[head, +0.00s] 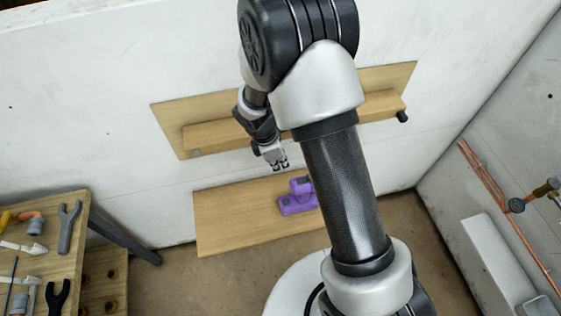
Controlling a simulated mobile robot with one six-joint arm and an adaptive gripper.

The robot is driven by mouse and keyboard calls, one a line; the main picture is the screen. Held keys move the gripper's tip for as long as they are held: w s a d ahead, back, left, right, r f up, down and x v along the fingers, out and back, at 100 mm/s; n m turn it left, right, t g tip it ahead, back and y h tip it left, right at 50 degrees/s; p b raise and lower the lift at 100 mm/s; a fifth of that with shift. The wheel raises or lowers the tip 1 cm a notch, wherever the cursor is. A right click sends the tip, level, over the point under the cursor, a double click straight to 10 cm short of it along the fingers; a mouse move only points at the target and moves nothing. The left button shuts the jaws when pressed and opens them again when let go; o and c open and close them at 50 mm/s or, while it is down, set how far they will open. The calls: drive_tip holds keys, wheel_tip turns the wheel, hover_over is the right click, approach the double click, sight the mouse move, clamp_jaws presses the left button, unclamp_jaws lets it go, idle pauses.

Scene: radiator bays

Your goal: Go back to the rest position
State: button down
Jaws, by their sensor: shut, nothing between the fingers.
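My gripper (277,165) is at the end of my arm, left of the arm's large carbon link, and points down. It is shut and empty. In this view it sits in front of the wall, just below the upper wooden wall shelf (212,138) and above the lower wooden board (240,225). My arm is bent, and its links hide the middle of the upper shelf and the right part of the lower board. A purple object (293,203) stands on the lower board, partly hidden by my arm.
A wooden bench (62,262) with several tools, including a grey forked tool (69,227), stands at left. Brown floor (180,283) is clear between bench and my base.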

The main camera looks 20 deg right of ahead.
drive_tip(key=s+d+r+m+t+y, duration=0.1)
drive_tip(key=s+r+m, duration=0.25)
drive_tip(key=r, duration=0.65)
drive_tip(key=s+d+r+m+t, duration=0.1)
drive_tip(key=s+d+r+m, duration=0.3)
drive_tip(key=r, duration=0.6)
drive_tip(key=s+a+r+m+t+y, duration=0.1)
drive_tip(key=s+r+m, duration=0.3)
drive_tip(key=s, duration=0.3)
drive_tip(key=s+a+r+m+t, duration=0.1)
drive_tip(key=s+a+r+m, duration=0.1)
drive_tip(key=s+r+m, duration=0.3)
drive_tip(key=s+m, duration=0.1)
drive_tip(key=s, duration=0.1)
drive_tip(key=shift+s+a+t+y, duration=0.15)
drive_tip(key=shift+s+t+y, duration=0.15)
drive_tip(key=shift+y, duration=0.1)
